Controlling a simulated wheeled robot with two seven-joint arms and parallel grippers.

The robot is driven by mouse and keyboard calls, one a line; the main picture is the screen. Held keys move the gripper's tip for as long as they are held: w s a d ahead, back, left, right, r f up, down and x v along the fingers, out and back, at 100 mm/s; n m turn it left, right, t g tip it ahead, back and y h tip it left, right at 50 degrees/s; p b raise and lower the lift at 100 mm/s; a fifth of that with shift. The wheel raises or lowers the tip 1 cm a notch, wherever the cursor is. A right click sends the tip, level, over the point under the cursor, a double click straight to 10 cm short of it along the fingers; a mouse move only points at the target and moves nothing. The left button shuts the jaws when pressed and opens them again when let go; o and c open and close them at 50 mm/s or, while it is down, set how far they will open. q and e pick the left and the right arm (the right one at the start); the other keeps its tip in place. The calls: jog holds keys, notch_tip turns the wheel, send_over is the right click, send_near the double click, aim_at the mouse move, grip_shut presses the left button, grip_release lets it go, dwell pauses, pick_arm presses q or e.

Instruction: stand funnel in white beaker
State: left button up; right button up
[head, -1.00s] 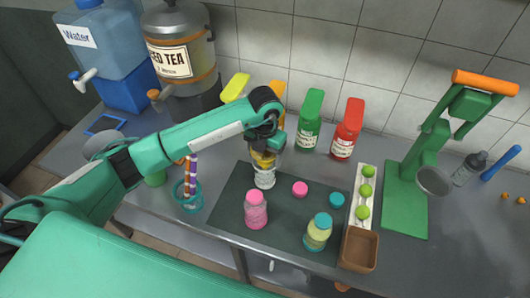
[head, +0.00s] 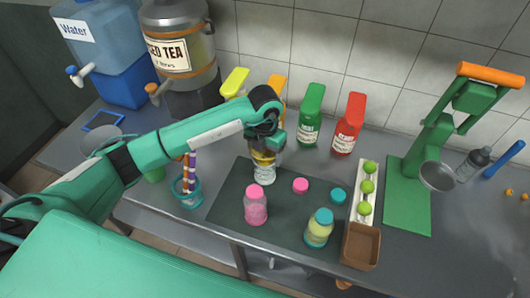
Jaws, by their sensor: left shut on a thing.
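My left gripper (head: 265,147) is above the back edge of the dark mat, pointing down. It is shut on a yellow-amber piece (head: 263,158), which appears to be the funnel; the fingers and wrist hide its upper part. Directly below is a clear whitish vessel (head: 264,174), which appears to be the white beaker, upright on the mat. The yellow piece overlaps the vessel's top in the picture; I cannot tell whether it is inside or just above. My right gripper is not in view.
On the dark mat (head: 285,238) are a pink bottle (head: 256,206), a yellow bottle with teal cap (head: 319,228) and two loose caps. Green and red bottles (head: 348,124) stand behind. A green press (head: 410,190) is at right, a cup of straws (head: 188,187) at left.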

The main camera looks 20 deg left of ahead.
pick_arm(q)
jog(key=o, duration=1)
jog(key=shift+o, duration=0.2)
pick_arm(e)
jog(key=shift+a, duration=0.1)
pick_arm(q)
jog(key=shift+o, duration=0.4)
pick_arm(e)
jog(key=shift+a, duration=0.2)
pick_arm(q)
jog(key=shift+r, duration=0.1)
jog(key=shift+r+p, duration=1.2)
jog(key=shift+r, duration=0.95)
jog(key=shift+r+p, duration=0.6)
jog(key=shift+r, duration=0.65)
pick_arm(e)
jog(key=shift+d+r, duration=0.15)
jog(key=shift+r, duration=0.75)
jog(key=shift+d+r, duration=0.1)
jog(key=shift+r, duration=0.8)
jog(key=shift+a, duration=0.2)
